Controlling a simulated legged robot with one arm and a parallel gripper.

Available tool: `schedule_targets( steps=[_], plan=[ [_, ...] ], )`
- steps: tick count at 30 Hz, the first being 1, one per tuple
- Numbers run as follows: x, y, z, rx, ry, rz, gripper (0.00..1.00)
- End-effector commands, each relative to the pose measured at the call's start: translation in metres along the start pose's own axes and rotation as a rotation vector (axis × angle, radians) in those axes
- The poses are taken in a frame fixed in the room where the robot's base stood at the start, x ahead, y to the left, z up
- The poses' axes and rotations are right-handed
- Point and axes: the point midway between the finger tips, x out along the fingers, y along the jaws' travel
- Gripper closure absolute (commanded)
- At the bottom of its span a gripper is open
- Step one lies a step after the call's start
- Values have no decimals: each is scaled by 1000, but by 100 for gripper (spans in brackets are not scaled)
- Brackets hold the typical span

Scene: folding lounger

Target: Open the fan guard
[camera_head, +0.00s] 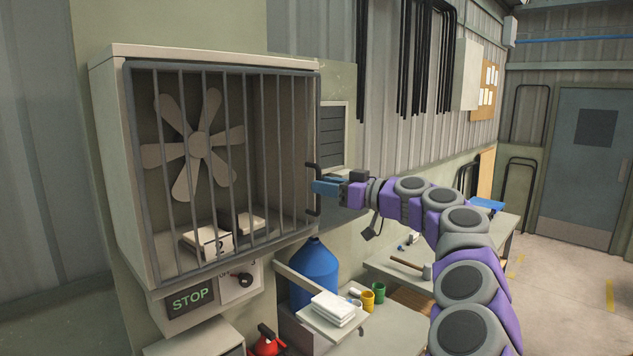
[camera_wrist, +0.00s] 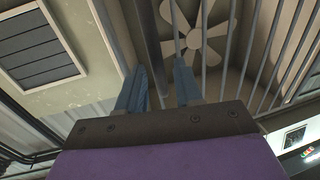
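The fan guard (camera_head: 222,165) is a grey barred door across the front of a beige box. It sits closed over the fan (camera_head: 198,145). A dark bracket-shaped handle (camera_head: 316,209) stands at its right edge. My gripper (camera_head: 316,187), with blue fingers, is at the middle of this handle, coming from the right. In the wrist view, the gripper (camera_wrist: 160,75) shows a clear gap between its fingers, with the guard's edge and bars (camera_wrist: 232,45) beyond. The fingers partly hide the handle, and I cannot tell whether they touch it.
A STOP sign (camera_head: 190,299) and a switch (camera_head: 243,280) are below the box. A blue bottle (camera_head: 314,272), a shelf with white folded items (camera_head: 333,308) and a workbench (camera_head: 400,268) stand below and right. Open floor lies at far right.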

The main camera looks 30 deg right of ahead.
Motion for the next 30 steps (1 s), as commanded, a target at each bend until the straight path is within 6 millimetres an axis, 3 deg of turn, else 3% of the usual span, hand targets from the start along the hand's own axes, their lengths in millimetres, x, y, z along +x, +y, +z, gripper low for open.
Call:
schedule_targets(
  steps=[9,19,30],
  plan=[
    [27,-1,-1,-1,1,-1,65],
    [30,-2,-1,-2,1,0,65],
    [30,0,0,0,0,0,100]
  ],
)
